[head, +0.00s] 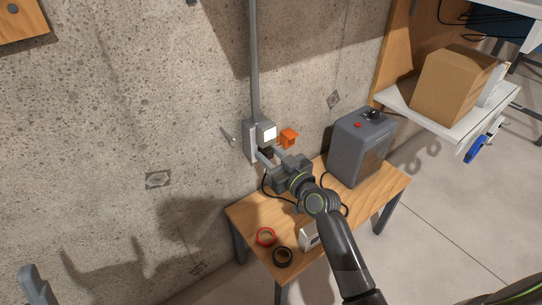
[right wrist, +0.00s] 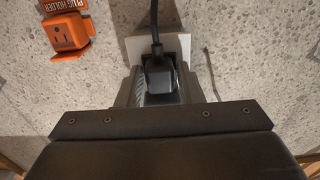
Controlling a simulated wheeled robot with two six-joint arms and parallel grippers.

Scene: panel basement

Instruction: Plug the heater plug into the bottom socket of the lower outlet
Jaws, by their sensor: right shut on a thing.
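My right gripper (head: 266,157) is at the wall outlet, shut on the black heater plug (right wrist: 159,74). In the right wrist view the plug sits between the two fingers (right wrist: 160,88), with its black cord (right wrist: 154,22) running up the picture. Behind it is a pale outlet plate (right wrist: 181,48). The grey outlet (head: 250,141) is on the concrete wall below a conduit; the gripper hides its lower part. Whether the plug's prongs are in a socket cannot be seen.
An orange plug holder (head: 289,137) is on the wall just right of the outlet. A grey heater-like box (head: 358,147) stands on the wooden table (head: 250,215). Red tape (head: 265,237), black tape (head: 283,256) and a small pale box (head: 309,238) lie near its front. A shelf holds a carton (head: 455,84).

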